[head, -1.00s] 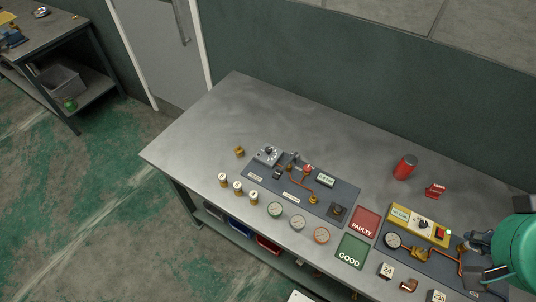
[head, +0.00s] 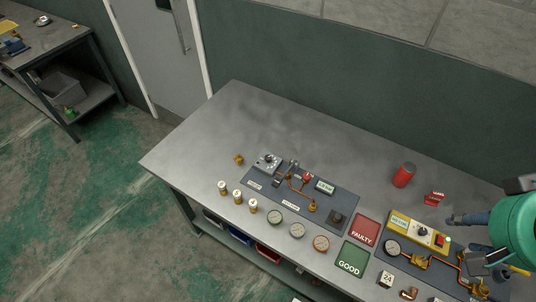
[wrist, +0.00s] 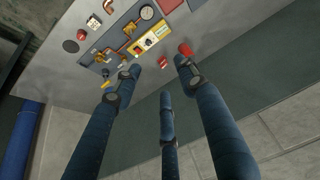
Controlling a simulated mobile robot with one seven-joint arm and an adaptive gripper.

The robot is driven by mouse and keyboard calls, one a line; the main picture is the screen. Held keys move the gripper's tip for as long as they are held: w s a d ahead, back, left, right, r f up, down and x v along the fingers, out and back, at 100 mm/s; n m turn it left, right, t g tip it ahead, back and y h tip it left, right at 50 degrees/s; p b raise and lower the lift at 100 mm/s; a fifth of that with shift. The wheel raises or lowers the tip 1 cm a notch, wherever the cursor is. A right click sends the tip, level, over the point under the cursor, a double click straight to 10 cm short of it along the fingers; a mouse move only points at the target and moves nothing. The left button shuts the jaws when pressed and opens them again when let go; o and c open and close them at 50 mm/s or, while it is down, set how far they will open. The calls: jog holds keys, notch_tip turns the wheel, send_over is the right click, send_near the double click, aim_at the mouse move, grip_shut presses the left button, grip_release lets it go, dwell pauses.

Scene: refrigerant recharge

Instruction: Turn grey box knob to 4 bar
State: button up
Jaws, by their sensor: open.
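The grey box (head: 268,163) with a black dial knob stands at the back left of a dark panel on the bench in the head view. Its dial markings are too small to read. My gripper (wrist: 158,78) is open, with three blue fingers spread apart and nothing between them in the wrist view. In the head view it is at the right edge, partly behind my teal arm, far from the grey box. A yellow box (head: 418,230) with its own knob is nearer to it. I cannot make out the grey box in the wrist view.
A red can (head: 404,174) and a small red block (head: 434,198) stand at the back right. Brass cylinders (head: 238,196) and round gauges (head: 297,230) line the front. A red FAULTY tray (head: 369,221) and a green GOOD tray (head: 361,272) lie between the panels. The back left bench is clear.

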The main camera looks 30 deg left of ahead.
jog(key=w+a+r+n+g+p, duration=0.25)
jog(key=w+a+n, duration=0.35)
jog(key=w+a, duration=0.6)
jog(key=n+g+p, duration=0.3)
jog(key=n+p, duration=0.3)
jog(key=n, duration=0.8)
send_over(268, 157)
notch_tip(268, 157, down, 28)
jog(key=shift+w+r, duration=0.1)
jog(key=shift+f, duration=0.2)
notch_tip(268, 157, down, 13)
jog(key=shift+f+p, duration=0.2)
jog(key=shift+p, duration=0.1)
